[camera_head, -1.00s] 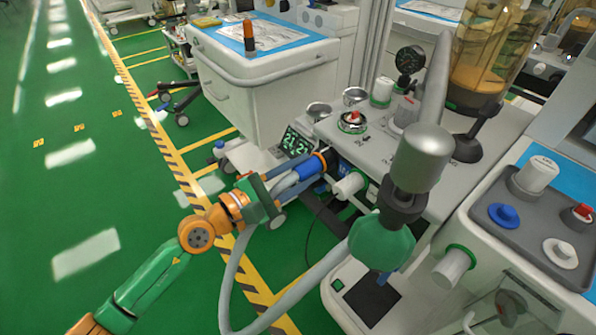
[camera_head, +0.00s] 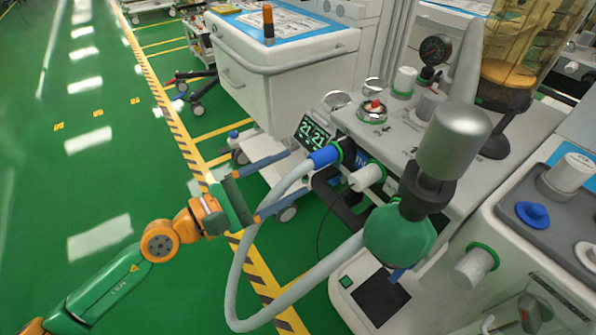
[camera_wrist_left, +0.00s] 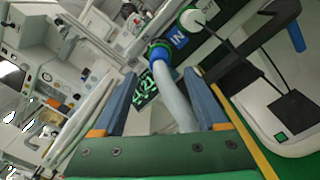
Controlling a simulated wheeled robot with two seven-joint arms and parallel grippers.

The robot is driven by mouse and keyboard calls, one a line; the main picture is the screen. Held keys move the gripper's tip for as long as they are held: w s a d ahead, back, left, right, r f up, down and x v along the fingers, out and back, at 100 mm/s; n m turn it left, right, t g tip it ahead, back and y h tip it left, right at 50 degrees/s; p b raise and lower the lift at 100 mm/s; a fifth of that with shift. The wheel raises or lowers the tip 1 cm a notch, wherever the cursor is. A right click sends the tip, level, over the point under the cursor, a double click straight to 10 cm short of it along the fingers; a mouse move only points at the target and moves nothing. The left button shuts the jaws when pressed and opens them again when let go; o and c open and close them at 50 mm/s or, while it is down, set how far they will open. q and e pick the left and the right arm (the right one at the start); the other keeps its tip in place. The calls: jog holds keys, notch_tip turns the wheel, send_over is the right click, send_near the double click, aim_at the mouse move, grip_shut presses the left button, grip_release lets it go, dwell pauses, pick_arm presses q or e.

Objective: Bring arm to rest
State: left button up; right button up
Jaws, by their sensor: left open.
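My left gripper (camera_head: 298,171) is open, its two blue-grey fingers apart and nothing clamped between them. In the left wrist view the open fingers (camera_wrist_left: 163,95) have the light grey hose (camera_wrist_left: 176,100) running between them in the picture. The hose (camera_head: 238,270) ends in a blue connector (camera_head: 323,157) seated at the machine's port, beyond the fingertips. In the left wrist view the connector (camera_wrist_left: 159,55) sits beside a blue "IN" label (camera_wrist_left: 178,37). My right gripper is not in view.
The anaesthesia machine (camera_head: 400,140) carries a green bag (camera_head: 398,236) under a silver cylinder (camera_head: 453,138). A lit display (camera_head: 314,133) is close to the fingers. A white cart (camera_head: 285,85) stands behind. Green floor (camera_head: 100,210) is open at left.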

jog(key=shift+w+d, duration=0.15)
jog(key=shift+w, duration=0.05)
